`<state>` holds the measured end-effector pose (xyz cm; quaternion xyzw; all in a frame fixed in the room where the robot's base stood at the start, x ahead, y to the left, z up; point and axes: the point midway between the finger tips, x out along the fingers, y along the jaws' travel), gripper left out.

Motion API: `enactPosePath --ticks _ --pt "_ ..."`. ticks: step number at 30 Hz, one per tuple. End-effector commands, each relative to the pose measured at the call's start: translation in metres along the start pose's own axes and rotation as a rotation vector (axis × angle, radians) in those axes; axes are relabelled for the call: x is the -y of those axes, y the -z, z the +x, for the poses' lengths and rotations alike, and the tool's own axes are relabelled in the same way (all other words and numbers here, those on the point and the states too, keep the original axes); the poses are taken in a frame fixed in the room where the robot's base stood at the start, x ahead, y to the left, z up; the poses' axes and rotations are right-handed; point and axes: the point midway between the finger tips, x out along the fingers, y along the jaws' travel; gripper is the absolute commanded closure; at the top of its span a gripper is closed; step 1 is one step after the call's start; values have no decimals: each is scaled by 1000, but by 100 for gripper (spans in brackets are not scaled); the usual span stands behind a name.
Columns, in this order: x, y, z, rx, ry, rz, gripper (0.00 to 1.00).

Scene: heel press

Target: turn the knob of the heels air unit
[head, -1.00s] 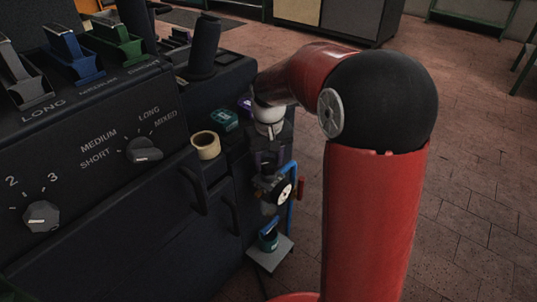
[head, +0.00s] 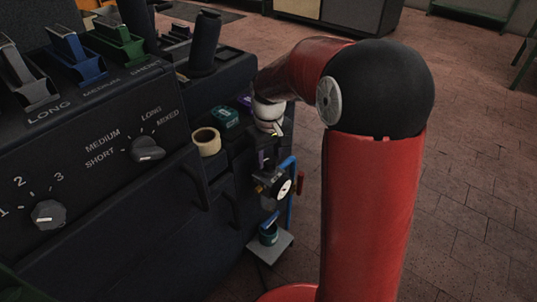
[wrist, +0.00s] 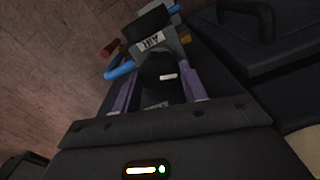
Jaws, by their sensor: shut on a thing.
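The heels air unit (head: 283,188) hangs on the right side of the black press, with a round white gauge and blue pipes. In the wrist view, its grey body bears an AIR label (wrist: 150,42). The dark knob (wrist: 160,73) with a white mark sits between the purple fingers of my gripper (wrist: 158,80). The fingers are shut on it, one on each side. In the head view, my gripper (head: 263,158) points down at the unit, and the knob is mostly hidden there.
The press front (head: 110,225) has two grey dials and dark handles close to the left of my arm. A tape roll (head: 206,141) and small boxes stand on its ledge. A bowl on a small shelf (head: 270,246) is below the unit.

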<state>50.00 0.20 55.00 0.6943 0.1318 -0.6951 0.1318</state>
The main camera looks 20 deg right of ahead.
Motion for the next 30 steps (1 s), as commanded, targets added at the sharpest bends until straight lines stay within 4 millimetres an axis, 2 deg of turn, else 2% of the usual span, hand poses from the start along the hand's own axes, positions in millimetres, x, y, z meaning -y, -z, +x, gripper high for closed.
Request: enactPosePath --ticks 1,2,4,14,24,30 --pt "0 1 -1 -4 -1 0 80" --pt "0 1 -1 -4 -1 0 55" --pt "0 1 -1 -4 -1 1 48" --pt "0 1 -6 -4 -1 1 48" --pt "0 1 -61 -6 -2 1 48" --pt "0 1 -78 -4 -1 1 48"
